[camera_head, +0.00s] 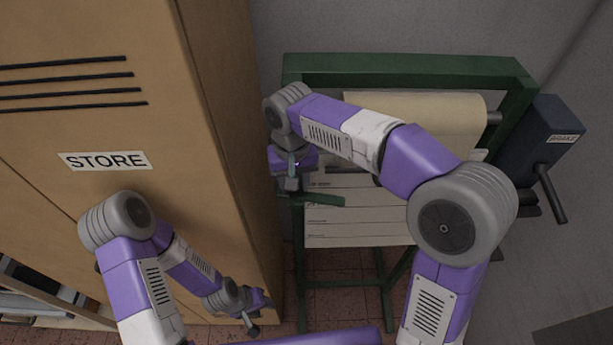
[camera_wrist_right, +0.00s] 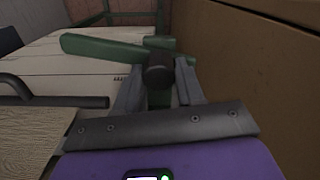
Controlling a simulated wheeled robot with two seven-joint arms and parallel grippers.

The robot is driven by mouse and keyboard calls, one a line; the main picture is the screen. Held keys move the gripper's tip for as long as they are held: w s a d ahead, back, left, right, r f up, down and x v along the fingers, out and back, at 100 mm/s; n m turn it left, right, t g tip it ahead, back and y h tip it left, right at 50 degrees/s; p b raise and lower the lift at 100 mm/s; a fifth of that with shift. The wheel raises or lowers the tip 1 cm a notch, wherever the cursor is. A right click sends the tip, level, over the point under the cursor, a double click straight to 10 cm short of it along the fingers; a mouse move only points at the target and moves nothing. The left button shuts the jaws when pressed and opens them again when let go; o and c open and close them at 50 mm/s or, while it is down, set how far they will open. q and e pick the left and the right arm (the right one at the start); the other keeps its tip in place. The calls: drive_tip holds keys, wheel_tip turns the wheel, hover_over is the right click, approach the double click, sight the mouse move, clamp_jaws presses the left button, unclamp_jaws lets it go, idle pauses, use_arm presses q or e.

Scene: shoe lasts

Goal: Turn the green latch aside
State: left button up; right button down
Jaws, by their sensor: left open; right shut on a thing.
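The green latch (camera_head: 325,201) shows in the head view as a narrow bar lying about level, at the left side of the green stand and in front of the printed paper. My right gripper (camera_head: 291,186) reaches down to its left end. In the right wrist view the latch's green bar (camera_wrist_right: 105,49) extends left from between the fingers, and my right gripper (camera_wrist_right: 158,88) is shut on the latch, with a dark round knob between the fingertips. My left gripper (camera_head: 251,326) is open and empty, low beside the cabinet; its fingertips are small in view.
A tan cabinet (camera_head: 215,200) labelled STORE stands close on the left. The green stand (camera_head: 410,65) carries a paper roll (camera_head: 440,110). A dark box with a brake label (camera_head: 540,140) and a lever (camera_head: 552,195) are on its right.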

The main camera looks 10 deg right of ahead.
drive_tip(key=m, duration=0.4)
drive_tip(key=shift+d+r+m+p, duration=0.1)
drive_tip(key=shift+m+p, duration=0.2)
drive_tip(key=shift+d+m+p, duration=0.15)
drive_tip(key=shift+m+p, duration=0.15)
drive_tip(key=shift+m, duration=2.2)
drive_tip(key=c, duration=0.8)
unclamp_jaws()
drive_tip(key=shift+s, duration=0.1)
wheel_tip(320, 180, up, 8)
drive_tip(key=shift+f, duration=0.25)
